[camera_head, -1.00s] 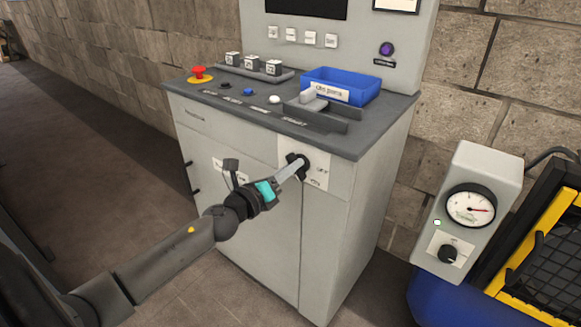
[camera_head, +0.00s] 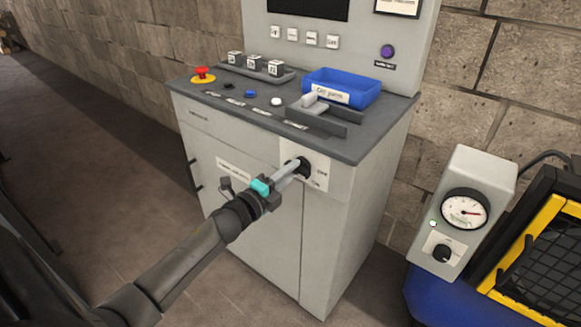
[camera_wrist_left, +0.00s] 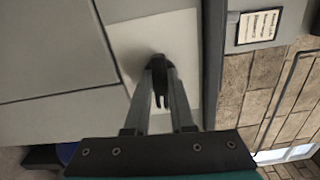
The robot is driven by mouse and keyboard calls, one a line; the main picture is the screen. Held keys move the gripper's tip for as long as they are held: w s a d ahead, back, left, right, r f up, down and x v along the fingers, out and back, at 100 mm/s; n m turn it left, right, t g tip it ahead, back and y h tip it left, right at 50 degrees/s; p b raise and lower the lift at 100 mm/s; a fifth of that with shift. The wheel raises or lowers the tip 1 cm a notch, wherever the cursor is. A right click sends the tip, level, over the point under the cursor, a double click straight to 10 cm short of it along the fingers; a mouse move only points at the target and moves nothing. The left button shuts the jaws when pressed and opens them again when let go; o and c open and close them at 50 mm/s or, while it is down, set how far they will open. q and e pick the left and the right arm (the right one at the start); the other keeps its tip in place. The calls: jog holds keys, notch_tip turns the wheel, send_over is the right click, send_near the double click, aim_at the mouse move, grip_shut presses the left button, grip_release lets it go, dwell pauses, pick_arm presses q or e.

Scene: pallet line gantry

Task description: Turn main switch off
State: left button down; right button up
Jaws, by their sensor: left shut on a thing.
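The main switch (camera_head: 304,166) is a black rotary knob on a white plate (camera_head: 319,176) on the upper right front of the grey cabinet. Small ON and OFF lettering sits right of the knob; I cannot tell exactly which mark it points at. My left gripper (camera_head: 295,168) reaches in from the lower left and is shut on the knob. In the left wrist view, the two fingers (camera_wrist_left: 160,84) lie on both sides of the black knob (camera_wrist_left: 157,66), and partly hide it. My right gripper is not in view.
A gauge box (camera_head: 465,205) and a yellow-framed black grid (camera_head: 530,255) stand at right. Floor at left is clear.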

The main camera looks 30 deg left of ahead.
pick_arm(q)
jog(key=shift+n, duration=0.4)
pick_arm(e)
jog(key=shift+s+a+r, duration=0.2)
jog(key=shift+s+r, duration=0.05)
pick_arm(q)
jog(key=c, duration=0.8)
grip_release()
jog(key=shift+o, duration=0.2)
jog(key=shift+s+f, duration=0.1)
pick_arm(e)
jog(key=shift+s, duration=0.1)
